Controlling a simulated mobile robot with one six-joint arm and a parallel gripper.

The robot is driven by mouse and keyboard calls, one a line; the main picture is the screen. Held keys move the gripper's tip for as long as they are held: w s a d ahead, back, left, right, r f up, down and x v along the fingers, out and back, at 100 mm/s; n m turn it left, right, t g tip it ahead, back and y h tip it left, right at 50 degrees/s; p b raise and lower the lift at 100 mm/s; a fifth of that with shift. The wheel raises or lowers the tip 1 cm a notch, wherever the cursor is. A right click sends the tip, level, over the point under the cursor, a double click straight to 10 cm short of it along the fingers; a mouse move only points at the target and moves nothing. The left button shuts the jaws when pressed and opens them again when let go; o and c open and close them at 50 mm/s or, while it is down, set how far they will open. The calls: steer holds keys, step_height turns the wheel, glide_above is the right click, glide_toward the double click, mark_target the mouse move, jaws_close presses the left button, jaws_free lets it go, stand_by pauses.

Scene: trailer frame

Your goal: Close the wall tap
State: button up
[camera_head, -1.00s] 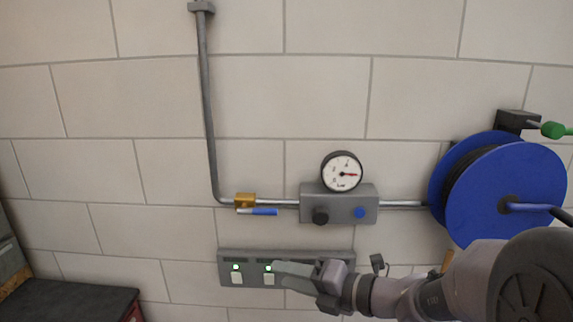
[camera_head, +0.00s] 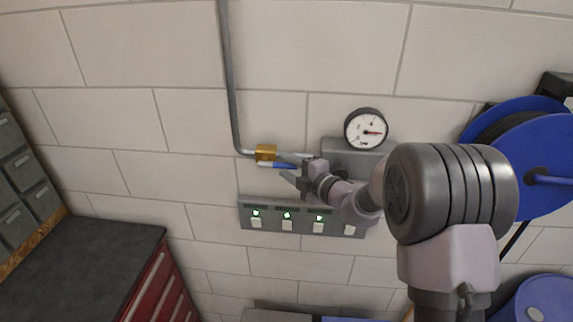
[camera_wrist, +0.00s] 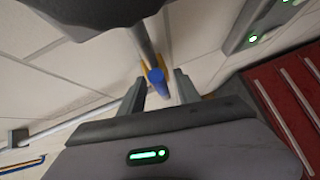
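The wall tap is a brass valve body (camera_head: 265,153) on the grey pipe just right of its lower bend, with a blue lever (camera_head: 280,165). The lever lies roughly along the horizontal pipe, pointing right. My gripper (camera_head: 286,167) is at the lever from the right, one finger above it and one below. In the wrist view, the blue lever (camera_wrist: 157,83) shows its end between the two open fingers (camera_wrist: 160,90), with gaps visible on both sides. Brass shows behind the lever; most of the valve body is hidden there.
A switch panel (camera_head: 300,217) with green lights is just below. A round gauge (camera_head: 366,129) sits above a grey box (camera_head: 343,150), partly behind my arm. A blue hose reel (camera_head: 540,160) is at right. A dark-topped workbench (camera_head: 75,262) with red drawers stands lower left.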

steer(key=shift+w+a+f, duration=0.1)
steer(key=shift+w+a, duration=0.15)
steer(key=shift+w, duration=0.15)
steer(key=shift+s, duration=0.1)
jaws_close()
stand_by(1.1)
